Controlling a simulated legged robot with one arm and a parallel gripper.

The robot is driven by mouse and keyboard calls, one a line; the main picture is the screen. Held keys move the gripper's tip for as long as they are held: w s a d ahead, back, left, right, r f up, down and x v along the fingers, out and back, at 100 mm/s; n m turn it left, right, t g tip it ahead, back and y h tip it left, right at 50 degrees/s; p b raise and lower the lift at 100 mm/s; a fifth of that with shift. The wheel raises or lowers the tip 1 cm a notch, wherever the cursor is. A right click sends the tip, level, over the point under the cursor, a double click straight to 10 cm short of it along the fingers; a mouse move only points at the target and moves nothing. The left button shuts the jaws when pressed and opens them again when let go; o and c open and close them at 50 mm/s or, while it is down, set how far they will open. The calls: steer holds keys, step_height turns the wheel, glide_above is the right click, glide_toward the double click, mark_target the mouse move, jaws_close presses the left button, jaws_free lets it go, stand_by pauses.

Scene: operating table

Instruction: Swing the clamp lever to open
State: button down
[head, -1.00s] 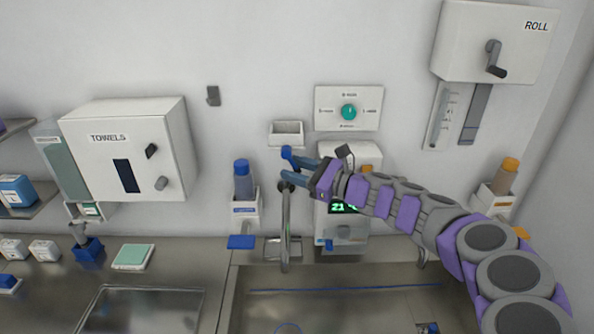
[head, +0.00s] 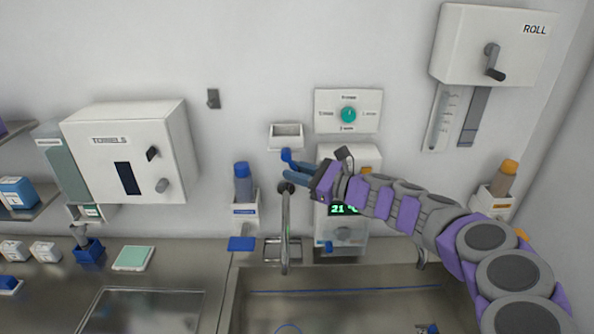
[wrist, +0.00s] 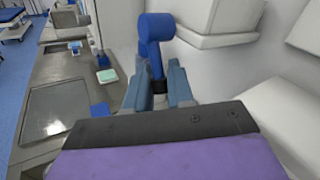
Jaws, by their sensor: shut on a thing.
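The blue lever (head: 286,155) has a thick rounded head and a thinner stem, and stands at the wall above the sink tap. In the wrist view the lever (wrist: 156,28) rises between the fingers of my gripper (wrist: 158,84). My gripper (head: 291,171) is shut on its stem, with the head sticking out past the fingertips. The lever's mount is hidden behind the fingers, so I cannot tell how it joins the wall or tap.
The metal tap (head: 285,230) hangs just below my gripper, over the steel sink (head: 350,302). A small white wall tray (head: 286,130) is close above the lever. A white unit with a green display (head: 343,210) stands behind my arm. A blue-capped bottle (head: 243,185) is to the left.

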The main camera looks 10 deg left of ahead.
steer(key=h+p, duration=0.1)
steer(key=p, duration=0.3)
steer(key=d+r+n+h+p, duration=0.1)
steer(key=h+p, duration=0.1)
steer(key=p, duration=0.2)
steer(key=d+r+n+h+p, duration=0.1)
steer(key=h+p, duration=0.1)
steer(key=p, duration=0.1)
steer(key=shift+w+r+g+p, duration=0.1)
steer(key=shift+w+g+p, duration=0.2)
steer(key=shift+p, duration=0.1)
steer(key=c, duration=1.1)
jaws_free()
